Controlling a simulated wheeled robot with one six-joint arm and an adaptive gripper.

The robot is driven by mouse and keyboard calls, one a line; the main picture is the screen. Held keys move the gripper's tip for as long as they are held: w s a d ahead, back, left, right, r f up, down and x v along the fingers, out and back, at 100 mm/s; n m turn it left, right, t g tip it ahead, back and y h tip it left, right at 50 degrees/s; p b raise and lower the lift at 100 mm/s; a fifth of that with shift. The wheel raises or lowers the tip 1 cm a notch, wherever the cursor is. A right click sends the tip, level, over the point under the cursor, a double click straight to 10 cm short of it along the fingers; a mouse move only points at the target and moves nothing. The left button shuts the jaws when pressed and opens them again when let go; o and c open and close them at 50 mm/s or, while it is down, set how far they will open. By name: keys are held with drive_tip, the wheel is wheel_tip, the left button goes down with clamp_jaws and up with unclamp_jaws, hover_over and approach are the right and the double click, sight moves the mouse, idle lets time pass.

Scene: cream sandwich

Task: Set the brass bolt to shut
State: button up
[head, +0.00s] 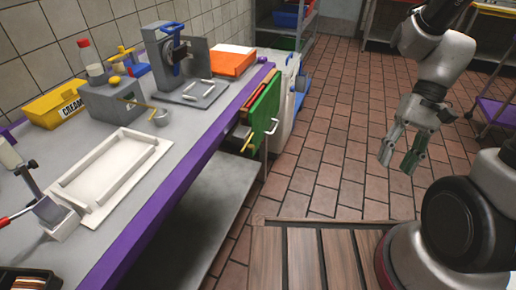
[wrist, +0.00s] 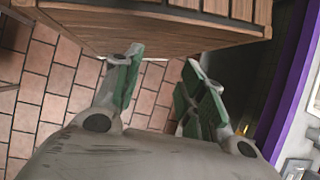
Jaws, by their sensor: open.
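A small brass-coloured piece (head: 247,143) shows at the edge of the upright green panel (head: 264,112) on the counter's right side. It may be the bolt; it is too small to tell its position. My gripper (head: 398,162) is open and empty, pointing down over the tiled floor, well to the right of the counter and the green panel. In the wrist view my gripper (wrist: 160,65) has its green-padded fingers apart with only floor between them.
The purple-edged counter (head: 180,185) runs along the left. It holds a white tray (head: 112,165), a yellow bin (head: 56,102), a grey press (head: 178,62) and an orange box (head: 232,60). A slatted wooden surface (head: 310,255) is at front. Tiled floor (head: 335,150) between is clear.

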drive_tip(key=s+a+f+m+g+y, duration=0.2)
drive_tip(key=a+f+m+g+y, duration=0.2)
drive_tip(key=a+f+m+y, duration=0.5)
drive_tip(key=m+t+y, duration=0.5)
drive_tip(key=m+t, duration=0.7)
drive_tip(key=t, duration=0.3)
approach(254, 148)
drive_tip(key=w+a, duration=0.1)
drive_tip(key=a, duration=0.1)
drive_tip(key=x, duration=0.7)
clamp_jaws()
drive_tip(key=shift+w, duration=0.1)
